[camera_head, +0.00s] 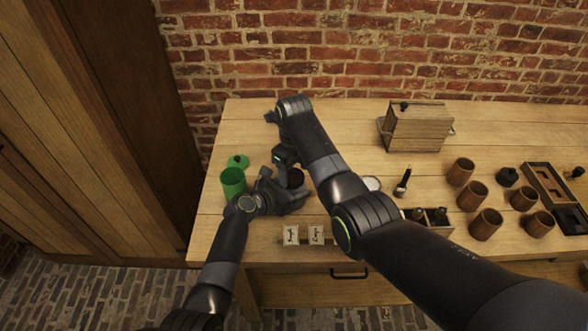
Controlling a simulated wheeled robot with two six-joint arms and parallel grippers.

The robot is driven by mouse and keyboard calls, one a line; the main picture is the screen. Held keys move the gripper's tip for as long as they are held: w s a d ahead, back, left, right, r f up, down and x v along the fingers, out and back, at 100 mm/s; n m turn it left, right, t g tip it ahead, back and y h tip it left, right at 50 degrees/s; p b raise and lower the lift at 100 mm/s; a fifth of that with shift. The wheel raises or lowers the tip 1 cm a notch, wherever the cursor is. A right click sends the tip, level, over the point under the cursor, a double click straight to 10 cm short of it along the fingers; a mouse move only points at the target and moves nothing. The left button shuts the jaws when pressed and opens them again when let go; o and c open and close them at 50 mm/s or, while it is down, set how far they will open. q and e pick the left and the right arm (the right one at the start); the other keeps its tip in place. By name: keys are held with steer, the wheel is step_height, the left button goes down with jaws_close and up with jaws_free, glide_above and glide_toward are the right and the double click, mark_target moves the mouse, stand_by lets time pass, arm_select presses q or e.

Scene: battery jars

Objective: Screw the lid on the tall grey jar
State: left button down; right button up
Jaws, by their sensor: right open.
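A dark round top (295,178), seemingly that of a jar, shows between my two grippers. I cannot tell whether it is an open mouth or a lid, and the body below it is hidden. My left gripper (287,194) is low beside it on the near side; its fingertips are not clear, so I cannot tell its grip. My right gripper (284,158) is open, pointing down just behind and left of the dark top. A pale round piece (372,184) lies right of my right forearm, partly hidden by it. I cannot make out the grey jar's lid for sure.
A green jar (232,183) stands open at the left, with a green knobbed lid (238,161) behind it. Two small marked cards (291,235) are at the front edge. A wooden box (416,130), a brush (402,184) and several brown cups (486,224) fill the right side.

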steer(key=shift+s+a+f, duration=0.1)
steer(key=shift+s+a, duration=0.2)
steer(key=shift+r, duration=0.4)
steer(key=shift+w+d+r, duration=0.1)
steer(key=shift+w+r, duration=0.05)
steer(key=shift+r, duration=1.8)
steer(key=shift+c, duration=0.3)
